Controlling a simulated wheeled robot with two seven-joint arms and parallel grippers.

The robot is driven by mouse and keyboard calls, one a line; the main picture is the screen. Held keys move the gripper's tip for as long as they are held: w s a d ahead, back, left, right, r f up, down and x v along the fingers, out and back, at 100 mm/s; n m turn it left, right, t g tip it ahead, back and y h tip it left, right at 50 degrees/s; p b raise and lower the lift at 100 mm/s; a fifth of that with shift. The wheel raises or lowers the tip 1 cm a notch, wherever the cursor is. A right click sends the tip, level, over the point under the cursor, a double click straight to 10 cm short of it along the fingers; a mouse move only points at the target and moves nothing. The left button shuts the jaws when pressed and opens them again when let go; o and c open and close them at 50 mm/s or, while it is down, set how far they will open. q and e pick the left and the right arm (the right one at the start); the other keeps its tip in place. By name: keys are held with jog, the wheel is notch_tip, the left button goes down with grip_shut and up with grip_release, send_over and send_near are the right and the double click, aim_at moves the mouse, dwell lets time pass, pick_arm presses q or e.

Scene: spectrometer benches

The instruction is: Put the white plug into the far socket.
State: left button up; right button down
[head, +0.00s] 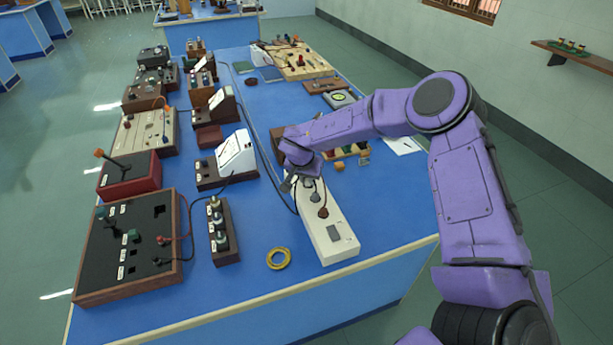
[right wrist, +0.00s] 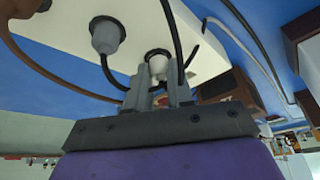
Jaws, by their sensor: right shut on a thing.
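A long white socket strip (head: 330,240) lies on the blue bench in the head view. A grey plug (head: 309,183) and a brown plug (head: 323,212) stand in it. My right gripper (head: 289,184) is at the strip's far end and hides the far socket in the head view. In the right wrist view its fingers (right wrist: 158,88) are shut on the white plug (right wrist: 157,66), close to the strip's white face (right wrist: 140,20). I cannot tell whether the plug touches the socket. The grey plug (right wrist: 105,38) sits beside it. My left gripper is out of view.
A yellow ring (head: 279,258) lies left of the strip. A box with several knobs (head: 223,238) and a white-faced meter (head: 236,153) stand further left. Dark cables run beside the strip. The bench front between ring and edge is clear.

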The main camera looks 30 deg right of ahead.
jog(key=c, duration=0.9)
grip_release()
jog(key=b+v, duration=0.1)
jog(key=v, duration=0.9)
jog(key=shift+r, duration=0.3)
jog(key=shift+s, duration=0.1)
